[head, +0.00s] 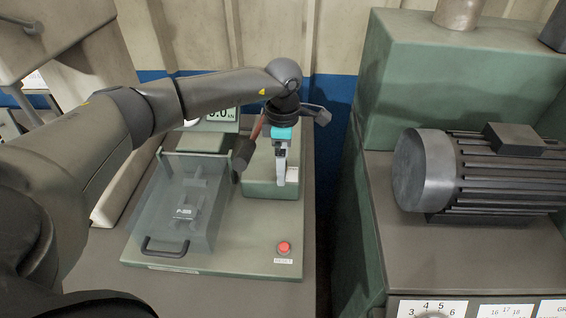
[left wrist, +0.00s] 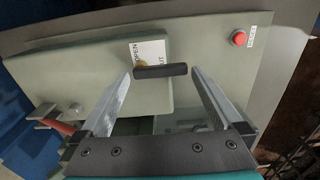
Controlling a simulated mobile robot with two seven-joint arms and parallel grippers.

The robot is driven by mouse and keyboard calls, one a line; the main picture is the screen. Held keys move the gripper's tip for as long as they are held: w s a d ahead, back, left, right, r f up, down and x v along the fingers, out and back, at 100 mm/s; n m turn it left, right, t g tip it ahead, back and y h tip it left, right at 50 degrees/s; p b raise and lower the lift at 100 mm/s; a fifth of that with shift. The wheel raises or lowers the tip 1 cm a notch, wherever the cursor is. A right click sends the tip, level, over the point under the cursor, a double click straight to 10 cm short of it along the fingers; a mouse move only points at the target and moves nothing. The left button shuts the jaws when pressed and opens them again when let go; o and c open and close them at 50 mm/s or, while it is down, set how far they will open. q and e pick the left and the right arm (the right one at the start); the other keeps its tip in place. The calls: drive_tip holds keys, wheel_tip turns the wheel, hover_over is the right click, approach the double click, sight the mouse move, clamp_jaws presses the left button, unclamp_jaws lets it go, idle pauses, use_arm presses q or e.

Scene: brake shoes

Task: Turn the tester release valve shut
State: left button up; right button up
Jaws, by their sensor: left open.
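The release valve's dark bar handle (left wrist: 161,71) sits between my left fingertips in the left wrist view, with a small gap on either side. It lies nearly level across that picture. A white label (left wrist: 151,50) with partly hidden lettering, including "OPEN", is beside it, and a brass-coloured bit shows under the bar. My left gripper (head: 281,180) is open and points down over the tester's green block (head: 257,189) in the head view. The gripper hides the valve there. The tester base (head: 225,262) is pale green. My right gripper is not in view.
A clear cover (head: 165,215) with a dark handle stands left of the block. A red button (head: 284,247) is on the base's front right. A reddish lever with a dark grip (head: 242,155) is close left of my gripper. A motor (head: 470,175) stands on the right machine.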

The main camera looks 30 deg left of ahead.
use_arm(q)
wheel_tip(320, 180, up, 14)
drive_tip(key=shift+r+p, duration=0.15)
drive_tip(key=shift+p, duration=0.25)
drive_tip(key=shift+s, duration=0.1)
idle(0.3)
